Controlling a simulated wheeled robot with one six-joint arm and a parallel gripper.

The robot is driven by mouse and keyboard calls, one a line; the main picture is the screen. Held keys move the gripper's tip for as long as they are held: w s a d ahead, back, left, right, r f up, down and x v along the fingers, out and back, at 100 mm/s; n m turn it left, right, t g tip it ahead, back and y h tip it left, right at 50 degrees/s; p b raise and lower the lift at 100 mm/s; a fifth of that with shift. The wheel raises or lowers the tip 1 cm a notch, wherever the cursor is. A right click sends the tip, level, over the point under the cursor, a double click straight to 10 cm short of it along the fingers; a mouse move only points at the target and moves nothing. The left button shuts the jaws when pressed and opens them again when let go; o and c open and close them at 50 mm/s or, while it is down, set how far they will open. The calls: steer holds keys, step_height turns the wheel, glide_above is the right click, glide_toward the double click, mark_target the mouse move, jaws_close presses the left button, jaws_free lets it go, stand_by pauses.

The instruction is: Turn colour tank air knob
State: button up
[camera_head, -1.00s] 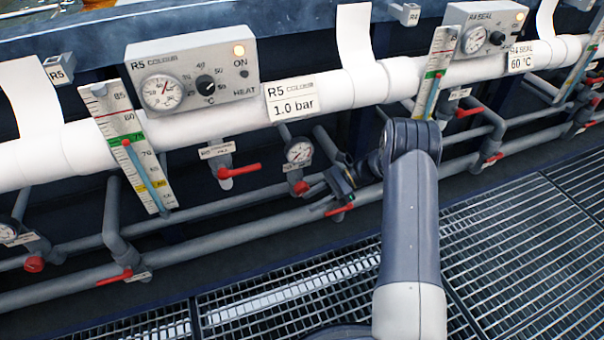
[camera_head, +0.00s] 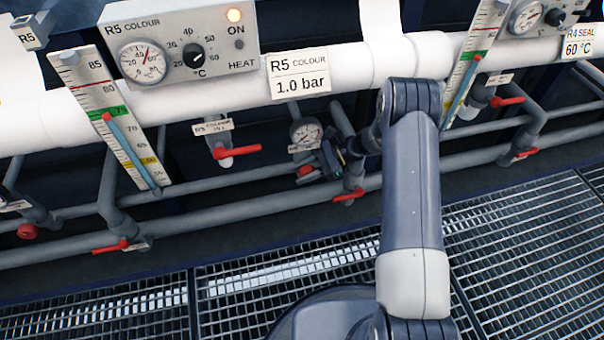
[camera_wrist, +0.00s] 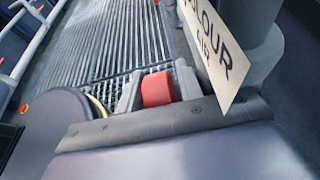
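The colour tank air knob is a red knob (camera_head: 305,171) below the small round gauge (camera_head: 306,131) on the pipes under the R5 COLOUR tank. My gripper (camera_head: 325,160) is beside it on the right, small and dark in the head view. In the wrist view the red knob (camera_wrist: 157,90) sits between the two grey fingers of my gripper (camera_wrist: 158,88). The fingers stand apart on either side; firm contact does not show. A tilted label reading COLOUR AIR (camera_wrist: 218,50) hangs close to the right finger and partly covers that side.
A red lever (camera_head: 238,151) is left of the knob and another red lever (camera_head: 348,195) sits just below right of my gripper. The R5 1.0 bar sign (camera_head: 299,77) and control box (camera_head: 180,42) are above. Pipes run behind; open grating (camera_head: 240,305) lies below.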

steer(key=shift+s+a+f, duration=0.1)
steer(key=shift+a+f, duration=0.05)
steer(key=shift+a, duration=0.1)
steer(key=shift+c, duration=0.5)
steer(key=c, duration=0.6)
steer(key=shift+y+b, duration=0.3)
steer(key=shift+b, duration=0.1)
steer(key=shift+d+g+y+b, duration=0.1)
steer(key=shift+g+y+b, duration=0.2)
steer(key=shift+y+b, duration=0.6)
steer(key=shift+d+r+g+y+b, duration=0.1)
steer(key=shift+r+g+y+b, duration=0.15)
steer(key=shift+y+b, duration=0.45)
steer(key=shift+d+r+g+y+b, duration=0.1)
steer(key=shift+g+y+b, duration=0.25)
steer(key=shift+y, duration=0.65)
steer(key=shift+r, duration=0.1)
